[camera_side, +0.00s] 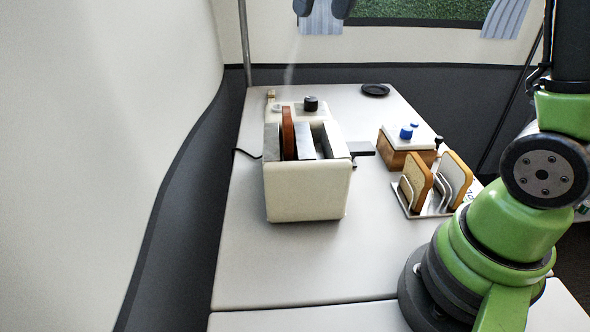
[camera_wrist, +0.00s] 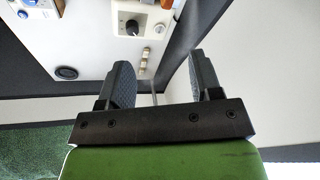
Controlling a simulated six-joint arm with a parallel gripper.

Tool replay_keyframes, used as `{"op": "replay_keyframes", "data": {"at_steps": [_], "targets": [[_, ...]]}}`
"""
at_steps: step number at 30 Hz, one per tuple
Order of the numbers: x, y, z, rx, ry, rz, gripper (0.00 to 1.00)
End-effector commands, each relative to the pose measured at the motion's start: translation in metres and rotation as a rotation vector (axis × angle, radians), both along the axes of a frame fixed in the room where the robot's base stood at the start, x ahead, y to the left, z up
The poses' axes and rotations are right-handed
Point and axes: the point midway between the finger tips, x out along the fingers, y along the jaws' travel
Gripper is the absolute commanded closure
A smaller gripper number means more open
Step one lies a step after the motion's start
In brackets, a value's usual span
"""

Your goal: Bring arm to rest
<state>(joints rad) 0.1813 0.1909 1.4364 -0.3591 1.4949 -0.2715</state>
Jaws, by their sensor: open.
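My gripper (camera_side: 322,8) shows only as two dark fingertips at the top edge of the side view, high above the far end of the table. In the wrist view my gripper (camera_wrist: 162,75) has its two grey textured fingers wide apart, with nothing between them. The rest of my gripper is out of the side view. A cream toaster (camera_side: 306,192) stands on the table, with a brown slice of bread (camera_side: 288,135) upright in its left slot. My fingers are well clear of the toaster.
A metal rack (camera_side: 432,208) holding two bread slices (camera_side: 417,180) stands right of the toaster. Behind it is a wooden box with a white lid (camera_side: 407,140) and blue knobs. A black disc (camera_side: 375,90) lies at the table's far end. The front of the white table (camera_side: 300,275) is clear.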

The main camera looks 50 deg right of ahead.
Motion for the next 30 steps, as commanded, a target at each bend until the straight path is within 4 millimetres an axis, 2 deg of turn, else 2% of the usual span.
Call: {"op": "replay_keyframes", "data": {"at_steps": [1, 6, 12, 15, 21, 30], "targets": [[-0.019, 0.011, 0.007, 0.007, -0.037, 0.013, 0.41], [-0.075, 0.041, 0.009, 0.044, -0.154, 0.031, 0.41], [-0.135, 0.063, -0.012, 0.1, -0.282, 0.033, 0.41], [-0.155, 0.069, -0.025, 0.125, -0.325, 0.027, 0.41], [-0.172, 0.073, -0.039, 0.147, -0.365, 0.019, 0.41], [-0.172, 0.073, -0.04, 0.148, -0.364, 0.018, 0.41]]}}
